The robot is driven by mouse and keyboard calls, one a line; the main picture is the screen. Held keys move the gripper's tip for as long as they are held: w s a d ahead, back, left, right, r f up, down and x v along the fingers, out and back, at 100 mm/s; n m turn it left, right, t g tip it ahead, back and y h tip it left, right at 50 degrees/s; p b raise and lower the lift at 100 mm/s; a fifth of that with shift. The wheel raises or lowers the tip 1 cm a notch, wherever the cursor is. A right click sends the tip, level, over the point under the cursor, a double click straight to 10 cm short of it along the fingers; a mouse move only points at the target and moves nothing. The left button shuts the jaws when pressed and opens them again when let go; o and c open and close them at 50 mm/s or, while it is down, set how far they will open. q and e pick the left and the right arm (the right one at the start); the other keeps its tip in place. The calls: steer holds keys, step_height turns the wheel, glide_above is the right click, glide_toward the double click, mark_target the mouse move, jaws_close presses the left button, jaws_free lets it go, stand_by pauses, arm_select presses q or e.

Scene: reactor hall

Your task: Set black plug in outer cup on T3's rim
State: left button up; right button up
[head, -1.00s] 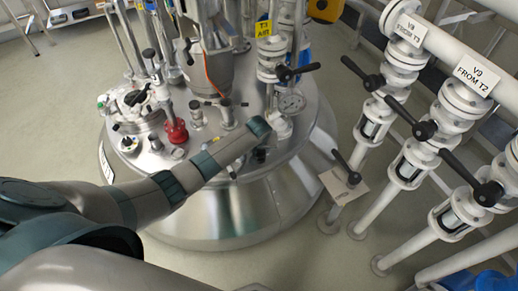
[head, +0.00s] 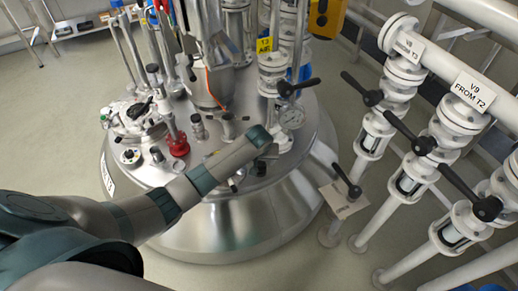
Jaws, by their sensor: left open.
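My left arm reaches in from the left over the lid and front rim. My left gripper (head: 262,160) is at the arm's far end, open, close above the right front of the lid; its fingers are mostly hidden by the wrist. Small dark parts show just below the forearm (head: 234,183); I cannot tell whether one is the black plug or a cup. The outer cup is not clearly seen. My right gripper is out of view.
A red fitting (head: 177,143) and several small ports crowd the lid. Floor is clear at front.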

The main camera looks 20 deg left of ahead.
arm_select(q)
steer(key=p+v, duration=0.1)
steer(key=v, duration=1.2)
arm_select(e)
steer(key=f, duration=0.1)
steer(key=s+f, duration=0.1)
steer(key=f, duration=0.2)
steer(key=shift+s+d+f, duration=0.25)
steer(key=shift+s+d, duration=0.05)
arm_select(q)
steer(key=shift+p, duration=0.3)
